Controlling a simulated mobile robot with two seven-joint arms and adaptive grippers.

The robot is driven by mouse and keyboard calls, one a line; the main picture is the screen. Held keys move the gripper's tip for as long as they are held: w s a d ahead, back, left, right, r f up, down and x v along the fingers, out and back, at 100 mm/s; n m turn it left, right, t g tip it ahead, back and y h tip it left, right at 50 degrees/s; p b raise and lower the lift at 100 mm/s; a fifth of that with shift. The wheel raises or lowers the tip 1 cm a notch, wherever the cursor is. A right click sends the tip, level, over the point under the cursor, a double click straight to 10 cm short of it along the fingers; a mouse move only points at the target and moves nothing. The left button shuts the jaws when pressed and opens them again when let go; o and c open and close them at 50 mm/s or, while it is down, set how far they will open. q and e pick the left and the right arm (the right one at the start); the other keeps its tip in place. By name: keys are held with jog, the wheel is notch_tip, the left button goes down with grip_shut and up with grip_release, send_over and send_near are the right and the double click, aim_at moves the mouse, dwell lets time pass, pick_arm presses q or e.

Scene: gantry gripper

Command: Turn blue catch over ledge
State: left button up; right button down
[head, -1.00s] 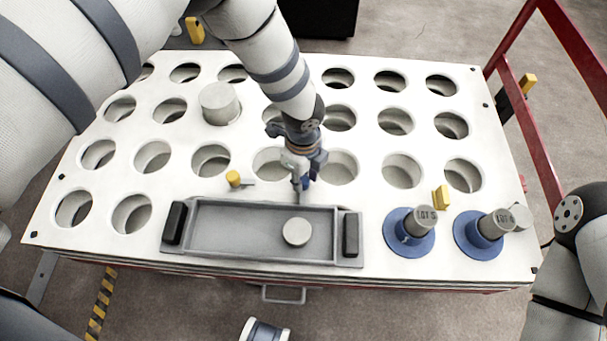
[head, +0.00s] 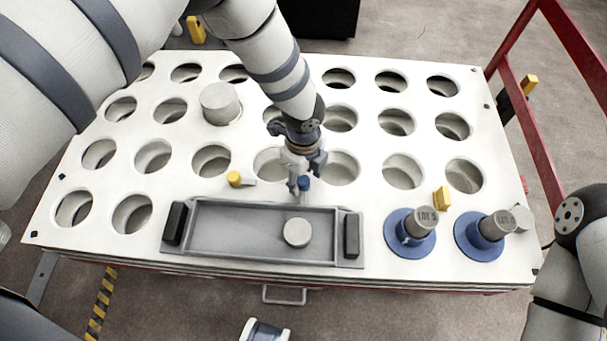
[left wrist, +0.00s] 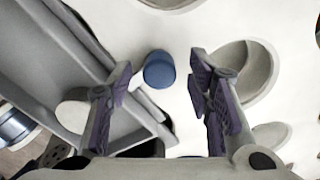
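The blue catch (head: 304,184) has a round blue cap and stands on the white table just behind the grey tray's back ledge (head: 318,207). In the left wrist view the blue catch (left wrist: 159,69) lies between my fingertips, with a pale bar running from below it toward the tray rim. Whether the bar lies over the ledge is unclear. My left gripper (head: 298,186) is at the catch, partly covering it in the head view. It also shows in the left wrist view (left wrist: 160,75), open, with gaps beside the cap. My right gripper is out of view.
A yellow catch (head: 234,178) stands behind the tray's left part. A pale disc (head: 297,232) lies in the tray. Two blue-flanged plugs (head: 410,234) (head: 479,237) stand to the right. A grey cylinder (head: 220,103) and many round holes fill the table behind.

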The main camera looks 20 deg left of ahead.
aim_at(303, 180)
pick_arm(q)
notch_tip(303, 180, up, 12)
dwell(0.4)
